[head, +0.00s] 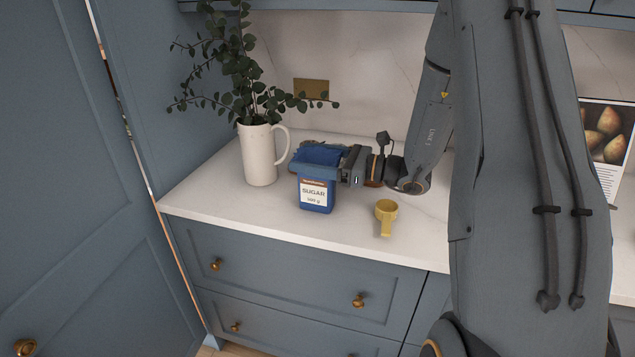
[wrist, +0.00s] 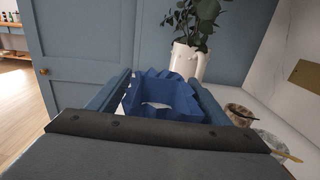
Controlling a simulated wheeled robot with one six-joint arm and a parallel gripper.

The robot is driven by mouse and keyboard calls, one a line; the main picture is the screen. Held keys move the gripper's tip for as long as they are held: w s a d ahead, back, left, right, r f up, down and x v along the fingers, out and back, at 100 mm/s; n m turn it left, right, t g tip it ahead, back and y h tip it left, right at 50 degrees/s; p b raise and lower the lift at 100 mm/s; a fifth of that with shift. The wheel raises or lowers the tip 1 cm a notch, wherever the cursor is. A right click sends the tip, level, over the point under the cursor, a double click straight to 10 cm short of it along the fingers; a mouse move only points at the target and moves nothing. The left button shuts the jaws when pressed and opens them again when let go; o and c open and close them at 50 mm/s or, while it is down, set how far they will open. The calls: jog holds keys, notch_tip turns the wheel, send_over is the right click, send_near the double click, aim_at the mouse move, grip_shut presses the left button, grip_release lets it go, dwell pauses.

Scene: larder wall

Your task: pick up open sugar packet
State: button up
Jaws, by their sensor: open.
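The open sugar packet (head: 314,194) stands upright on the white counter in the head view. It is blue with a white SUGAR label, and its crumpled top is open. In the wrist view the packet (wrist: 160,98) shows its jagged open mouth, with something white inside. My gripper (head: 332,163) reaches in from the right at the height of the packet's top. In the wrist view my gripper (wrist: 160,84) is open, with one finger on each side of the packet. Whether the fingers touch it I cannot tell.
A white jug (head: 259,155) with leafy stems stands close behind the packet to the left. A yellow scoop (head: 386,214) lies to the right on the counter. In the wrist view a small bowl (wrist: 240,116) with brown contents stands at the right. The counter's front is clear.

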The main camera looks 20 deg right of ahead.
jog(key=shift+x, duration=1)
jog(key=c, duration=1.8)
grip_shut()
